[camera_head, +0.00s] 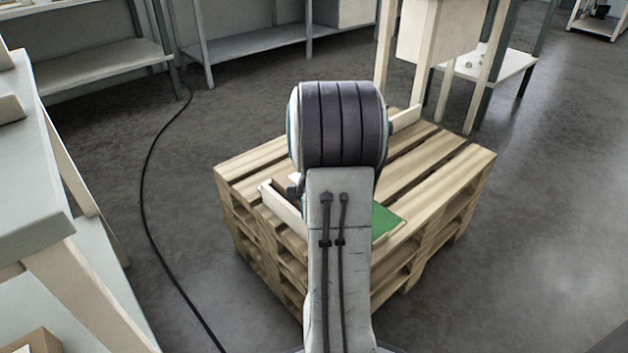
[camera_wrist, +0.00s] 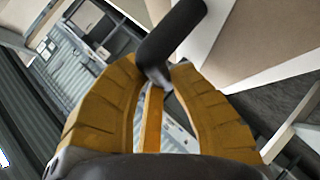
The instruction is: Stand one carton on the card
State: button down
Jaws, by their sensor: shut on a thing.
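A green card (camera_head: 386,222) lies on the wooden pallet (camera_head: 450,185), partly hidden by my arm in the head view. My gripper (camera_wrist: 161,82) shows in the wrist view with its two yellow ribbed fingers closing together at the tips. A dark, rounded, rod-like thing (camera_wrist: 172,42) is at the fingertips, and the fingers are shut on it. I cannot tell what it is. In the head view my arm hides the gripper and the middle of the pallet. I cannot make out a carton on the card.
A pale table (camera_head: 35,190) stands at the left. A black cable (camera_head: 148,165) runs over the floor. Shelving (camera_head: 270,40) lines the back. Floor right of the pallet is clear.

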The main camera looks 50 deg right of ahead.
jog(key=shift+r, duration=0.2)
jog(key=shift+f, duration=0.15)
jog(key=c, duration=1.3)
grip_release()
jog(key=shift+o, duration=0.2)
jog(key=shift+a+r, duration=0.1)
jog(key=shift+r, duration=0.1)
